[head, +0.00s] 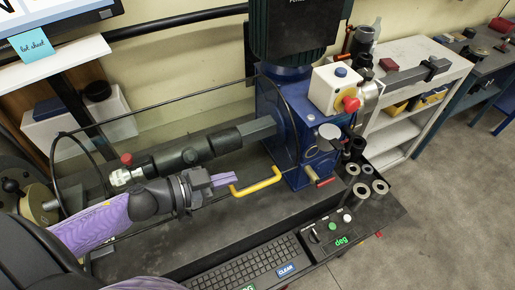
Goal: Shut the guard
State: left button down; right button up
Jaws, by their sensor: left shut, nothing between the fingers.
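The guard (160,104) looks like a clear cover with a thin dark frame. It spans the machine's shaft (205,146), with a curved end at the left and another by the blue housing. A yellow handle (256,182) sits low on its front side. How far the guard is swung I cannot tell for sure. My left gripper (231,179) reaches in from the left in front of the shaft. Its fingers are shut and empty, with their tips close to the handle's left end. Whether they touch it I cannot tell. My right gripper is not in view.
The blue machine housing (290,165) stands right of the handle, with a red button box (338,90) on it. A keyboard panel (245,265) lies along the front. Several metal sockets (362,191) stand at the right edge. A white shelf (410,85) is behind.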

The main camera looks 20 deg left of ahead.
pick_arm(q)
jog(key=w+d, duration=0.2)
jog(key=d, duration=0.1)
send_over(266, 183)
notch_tip(266, 183, down, 2)
notch_tip(266, 183, down, 4)
jog(key=shift+s+r+b, duration=0.1)
jog(key=shift+b, duration=0.8)
jog(key=shift+f, duration=0.25)
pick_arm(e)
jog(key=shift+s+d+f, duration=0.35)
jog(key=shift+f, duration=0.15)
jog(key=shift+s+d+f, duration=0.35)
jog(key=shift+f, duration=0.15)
